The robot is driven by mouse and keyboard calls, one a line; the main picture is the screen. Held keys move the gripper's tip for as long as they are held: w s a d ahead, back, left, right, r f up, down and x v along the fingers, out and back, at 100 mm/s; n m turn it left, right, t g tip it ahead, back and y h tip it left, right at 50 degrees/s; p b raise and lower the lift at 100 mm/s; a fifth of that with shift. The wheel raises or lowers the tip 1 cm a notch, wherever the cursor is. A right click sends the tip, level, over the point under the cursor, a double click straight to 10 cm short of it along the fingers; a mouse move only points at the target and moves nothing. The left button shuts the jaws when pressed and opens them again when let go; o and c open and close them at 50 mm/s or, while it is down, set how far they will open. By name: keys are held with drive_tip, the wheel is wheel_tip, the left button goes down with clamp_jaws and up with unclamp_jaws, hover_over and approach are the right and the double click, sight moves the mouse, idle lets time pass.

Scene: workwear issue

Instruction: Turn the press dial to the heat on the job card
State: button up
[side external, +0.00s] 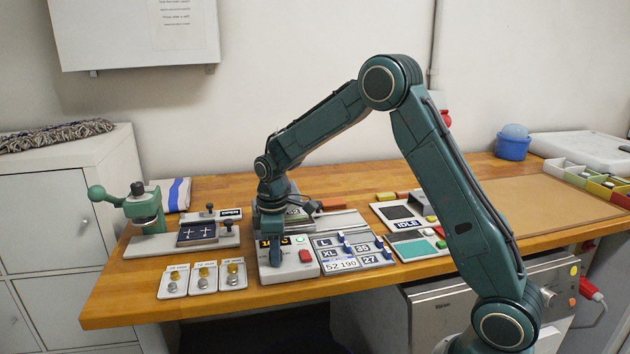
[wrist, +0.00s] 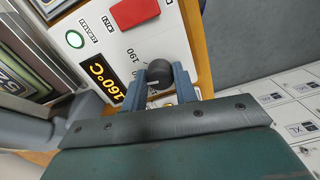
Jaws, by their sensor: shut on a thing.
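The press dial (wrist: 154,70) is a black knob on the white press panel (wrist: 176,32). My gripper (wrist: 158,82) is shut on the dial, one blue finger on each side. The mark 190 is printed beside the knob; other marks are hidden by the fingers. The lit display (wrist: 103,82) reads 160°C in amber, upside down in the wrist view. In the side view my gripper (side external: 276,252) is down at the front of the press, hiding the dial and part of the display.
A red button (wrist: 134,12) and a green-ringed button (wrist: 75,40) are near the dial. Three small plates with knobs (side external: 203,278) stand left of the press, and a green hand press (side external: 148,208) behind them. A panel reading IDLE (side external: 408,226) is to the right.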

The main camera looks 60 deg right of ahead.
drive_tip(key=m, duration=0.7)
idle(0.6)
drive_tip(key=o, duration=1)
drive_tip(key=shift+r, duration=0.15)
wheel_tip(320, 180, up, 14)
drive_tip(key=shift+d+f, duration=0.1)
drive_tip(key=shift+f, duration=0.1)
drive_tip(key=shift+s+r, duration=0.1)
